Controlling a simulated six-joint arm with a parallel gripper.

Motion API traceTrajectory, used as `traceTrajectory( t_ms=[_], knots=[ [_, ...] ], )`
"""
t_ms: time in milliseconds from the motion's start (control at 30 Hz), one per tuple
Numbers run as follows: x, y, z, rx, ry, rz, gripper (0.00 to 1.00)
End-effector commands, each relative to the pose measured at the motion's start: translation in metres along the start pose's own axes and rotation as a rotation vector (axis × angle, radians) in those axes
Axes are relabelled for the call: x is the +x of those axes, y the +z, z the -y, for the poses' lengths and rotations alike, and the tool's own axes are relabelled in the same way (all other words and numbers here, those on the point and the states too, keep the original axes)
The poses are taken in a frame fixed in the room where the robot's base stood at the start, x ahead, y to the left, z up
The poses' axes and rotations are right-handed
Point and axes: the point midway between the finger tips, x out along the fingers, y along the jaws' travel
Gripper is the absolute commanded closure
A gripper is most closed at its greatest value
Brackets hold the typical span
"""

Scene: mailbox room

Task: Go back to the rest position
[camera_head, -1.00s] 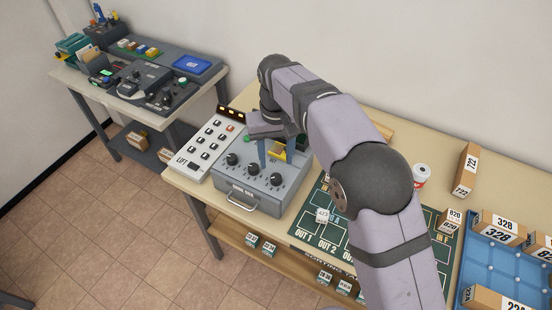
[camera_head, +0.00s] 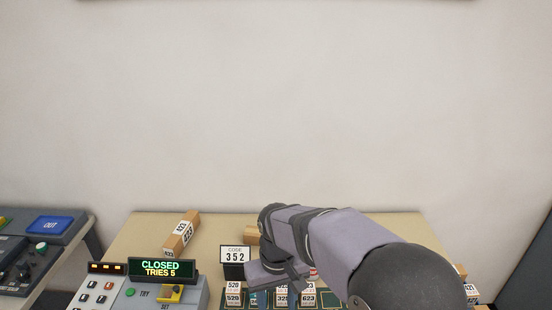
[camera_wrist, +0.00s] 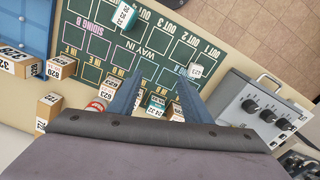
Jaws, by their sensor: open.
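Nothing shows held between the fingers. Several small numbered blocks lie beyond and between the fingers, one of them a teal-topped block (camera_wrist: 156,103). Whether the fingers touch any block cannot be told.
The grey code box (camera_wrist: 262,105) stands at the right in the wrist view. Its display (camera_head: 162,269) reads CLOSED, TRIES 5. A blue tray (camera_wrist: 30,25) is at upper left in the wrist view.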

Motion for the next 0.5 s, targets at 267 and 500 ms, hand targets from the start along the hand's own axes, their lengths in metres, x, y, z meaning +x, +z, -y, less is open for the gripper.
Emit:
traceTrajectory(
  t_ms=[267,500],
  knots=[
    [0.021,0.103,-0.077,0.199,0.001,0.001,0.55],
    [0.038,0.163,-0.095,0.295,0.002,0.003,0.55]
  ],
)
